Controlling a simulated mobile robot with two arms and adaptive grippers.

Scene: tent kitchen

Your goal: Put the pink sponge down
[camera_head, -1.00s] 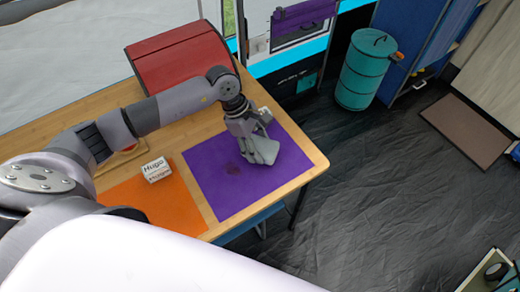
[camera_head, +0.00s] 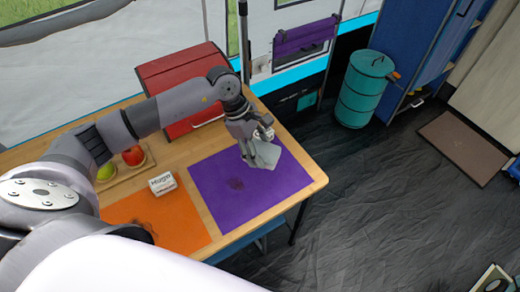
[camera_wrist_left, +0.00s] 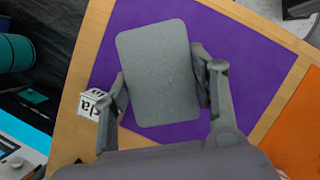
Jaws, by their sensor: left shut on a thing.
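No pink sponge shows. My left gripper (camera_head: 257,148) is shut on a flat grey block (camera_head: 266,156) like a sponge, over the back right part of a purple mat (camera_head: 245,190). In the left wrist view the left gripper (camera_wrist_left: 163,88) has a finger on either side of the grey block (camera_wrist_left: 160,75), with the purple mat (camera_wrist_left: 235,60) behind it. I cannot tell whether the block touches the mat. My right gripper is not in view.
A white lettered box (camera_head: 162,184) stands near an orange mat (camera_head: 180,222) with dark marks. Fruit (camera_head: 133,155) sits on a tray at left. A red box (camera_head: 185,72) is at the back. Another lettered box (camera_wrist_left: 98,104) is close to the left finger in the wrist view.

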